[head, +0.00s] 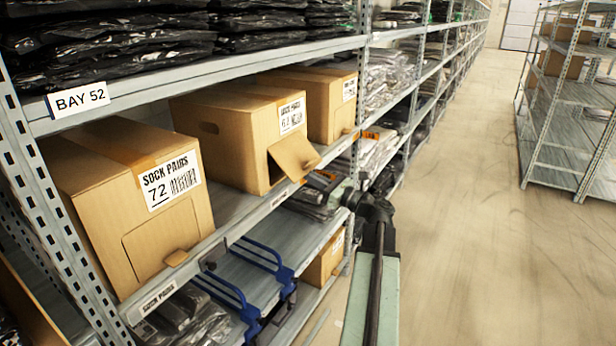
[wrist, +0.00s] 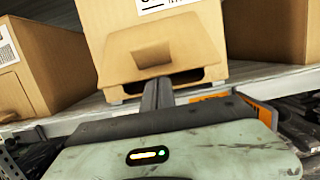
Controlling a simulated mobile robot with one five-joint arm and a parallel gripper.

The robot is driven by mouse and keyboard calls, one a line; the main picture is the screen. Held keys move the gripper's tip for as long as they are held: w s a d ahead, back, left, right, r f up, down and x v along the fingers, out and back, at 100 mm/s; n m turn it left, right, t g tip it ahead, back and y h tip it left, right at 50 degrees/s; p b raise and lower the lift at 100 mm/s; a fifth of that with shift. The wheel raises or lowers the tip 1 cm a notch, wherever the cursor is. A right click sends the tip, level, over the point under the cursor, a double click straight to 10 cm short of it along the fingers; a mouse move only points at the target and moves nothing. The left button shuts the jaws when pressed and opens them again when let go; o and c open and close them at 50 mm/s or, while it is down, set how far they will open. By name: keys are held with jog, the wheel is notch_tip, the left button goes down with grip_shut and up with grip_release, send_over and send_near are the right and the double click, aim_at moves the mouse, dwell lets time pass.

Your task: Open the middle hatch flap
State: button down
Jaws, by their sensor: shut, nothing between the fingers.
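The middle sock box (head: 228,140) stands on the shelf between two other boxes. Its hatch flap (head: 293,157) is tilted outward and up, hinged along its top edge. In the wrist view the flap (wrist: 130,60) faces me with its pull tab (wrist: 155,52), and a dark opening shows beneath it. My gripper (wrist: 158,84) is shut and empty, its fingertips at this opening just under the flap's lower edge. Whether they touch the flap I cannot tell.
The left box (head: 130,200) has its hatch flap (head: 160,243) closed. The right box (head: 325,105) stands farther along the shelf. An upper shelf (head: 230,68) hangs above the boxes. Blue-railed fixtures (head: 250,270) lie below. The aisle floor (head: 470,200) is clear.

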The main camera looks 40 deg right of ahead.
jog(key=shift+s+d+r+p, duration=0.1)
jog(key=shift+s+r+p, duration=0.2)
jog(key=shift+r+p, duration=1.2)
jog(key=shift+s+r+p, duration=0.35)
jog(key=shift+r+p, duration=1)
jog(key=shift+r, duration=0.2)
jog(key=shift+s+d+r+p, duration=0.1)
jog(key=shift+s+r+p, duration=0.2)
jog(key=shift+r+p, duration=1.2)
jog(key=shift+f, duration=0.15)
jog(key=b, duration=0.3)
send_near(314, 161)
notch_tip(314, 161, up, 3)
jog(key=shift+s+f, duration=0.1)
jog(key=shift+s, duration=0.05)
